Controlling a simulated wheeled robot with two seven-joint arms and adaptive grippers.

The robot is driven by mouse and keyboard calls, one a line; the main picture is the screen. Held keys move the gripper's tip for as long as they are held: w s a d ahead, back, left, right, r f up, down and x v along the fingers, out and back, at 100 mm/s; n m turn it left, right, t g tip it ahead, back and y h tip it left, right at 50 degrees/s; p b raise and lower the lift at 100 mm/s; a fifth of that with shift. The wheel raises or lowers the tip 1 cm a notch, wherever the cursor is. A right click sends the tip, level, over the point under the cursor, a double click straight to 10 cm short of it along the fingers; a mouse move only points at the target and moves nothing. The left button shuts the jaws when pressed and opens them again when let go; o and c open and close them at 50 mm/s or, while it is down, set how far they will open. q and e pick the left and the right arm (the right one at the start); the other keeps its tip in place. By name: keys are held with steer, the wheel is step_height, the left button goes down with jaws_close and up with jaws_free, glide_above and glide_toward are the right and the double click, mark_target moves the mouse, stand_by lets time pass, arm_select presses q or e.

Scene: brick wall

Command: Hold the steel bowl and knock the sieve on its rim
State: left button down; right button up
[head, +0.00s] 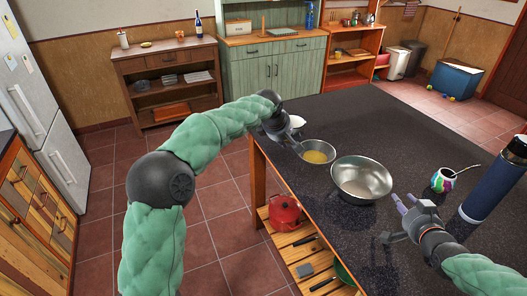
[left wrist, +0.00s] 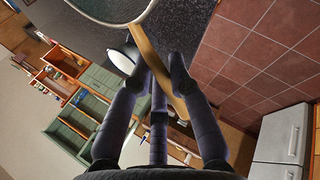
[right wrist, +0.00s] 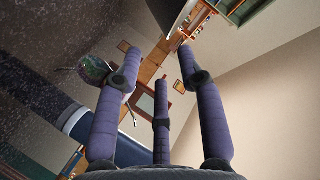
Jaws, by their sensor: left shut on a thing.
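The steel bowl (head: 361,178) stands upright on the dark table, with a little pale stuff in its bottom. My left gripper (head: 290,139) is shut on the wooden handle (left wrist: 150,50) of the sieve (head: 319,147). The sieve holds something yellow and is beyond and left of the bowl, close to its rim; I cannot tell whether they touch. The sieve's rim (left wrist: 148,14) shows at the top of the left wrist view. My right gripper (head: 399,203) is open and empty, just right of the bowl's near side. Its fingers (right wrist: 157,70) are spread in the right wrist view.
A colourful cup with a metal straw (head: 443,180) and a blue flask (head: 495,180) stand to the right on the table (head: 390,125). A white dish (head: 297,121) is behind my left gripper. A red pot (head: 285,212) sits on the shelf below. The table's far part is clear.

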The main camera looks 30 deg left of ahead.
mark_target(388, 185)
arm_select(q)
steer(key=w+d+r+m, duration=0.1)
steer(key=w+d+r, duration=0.1)
steer(key=d, duration=0.8)
steer(key=w+d+r+h, duration=0.1)
steer(key=w+d+r, duration=0.2)
steer(key=d, duration=0.7)
steer(key=shift+d+r+m, duration=0.2)
steer(key=shift+r+m, duration=0.2)
steer(key=shift+r, duration=0.25)
arm_select(e)
steer(key=x, duration=1.2)
steer(key=shift+a, duration=0.1)
jaws_close()
steer(key=shift+f, duration=0.1)
arm_select(q)
steer(key=a+f, duration=0.4)
steer(key=f, duration=0.1)
steer(key=shift+a+f, duration=0.4)
arm_select(e)
steer(key=shift+s, duration=0.1)
